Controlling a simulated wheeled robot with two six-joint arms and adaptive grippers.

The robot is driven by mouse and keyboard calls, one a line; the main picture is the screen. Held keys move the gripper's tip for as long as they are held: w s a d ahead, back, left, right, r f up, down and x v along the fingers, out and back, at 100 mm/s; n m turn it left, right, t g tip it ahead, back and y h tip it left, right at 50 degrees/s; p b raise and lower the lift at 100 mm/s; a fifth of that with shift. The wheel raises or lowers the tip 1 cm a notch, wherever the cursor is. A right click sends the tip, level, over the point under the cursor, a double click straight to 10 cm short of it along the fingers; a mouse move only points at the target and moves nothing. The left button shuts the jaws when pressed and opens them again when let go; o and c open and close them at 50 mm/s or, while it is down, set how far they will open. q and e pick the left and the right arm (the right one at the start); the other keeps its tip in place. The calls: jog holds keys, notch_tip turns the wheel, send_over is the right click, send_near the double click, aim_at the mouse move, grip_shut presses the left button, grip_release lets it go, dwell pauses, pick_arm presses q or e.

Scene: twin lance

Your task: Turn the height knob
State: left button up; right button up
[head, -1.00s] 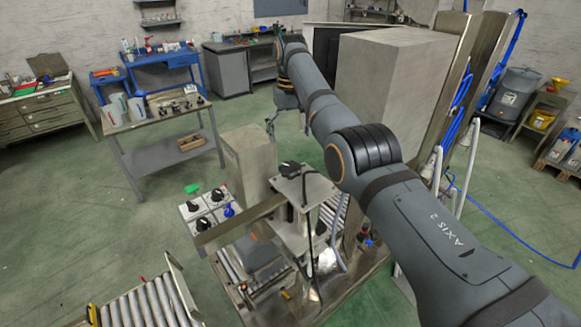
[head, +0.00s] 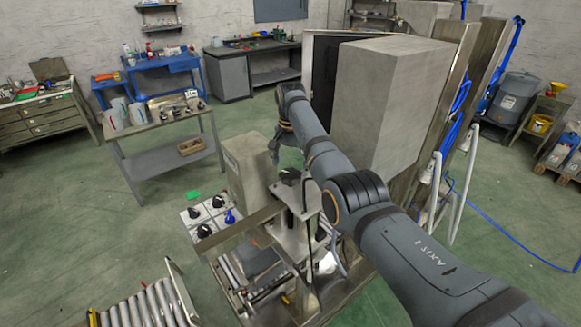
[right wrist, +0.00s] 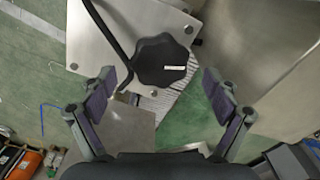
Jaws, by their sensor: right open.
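The height knob, a black lobed knob (right wrist: 162,60) with a small white mark, sits on a metal plate (right wrist: 95,48) in the right wrist view. In the head view the knob (head: 290,175) is on top of the machine's small metal stand. My right gripper (right wrist: 158,98) is open and empty. Its two fingers are spread to the left and right, and the knob appears between and beyond their tips, with no contact visible. In the head view my right gripper (head: 288,155) hangs just above and behind the knob, partly hidden by my arm. My left gripper is not in view.
A black cable (right wrist: 103,28) runs beside the knob. A grey block (head: 246,165) stands left of the stand, and a panel with several black knobs and a blue one (head: 230,217) is further left. A tall grey cabinet (head: 385,95) rises behind my arm.

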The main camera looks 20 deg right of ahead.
jog(key=shift+f, duration=1.15)
jog(key=shift+c, duration=0.4)
jog(key=c, duration=1.1)
jog(key=shift+o, duration=0.2)
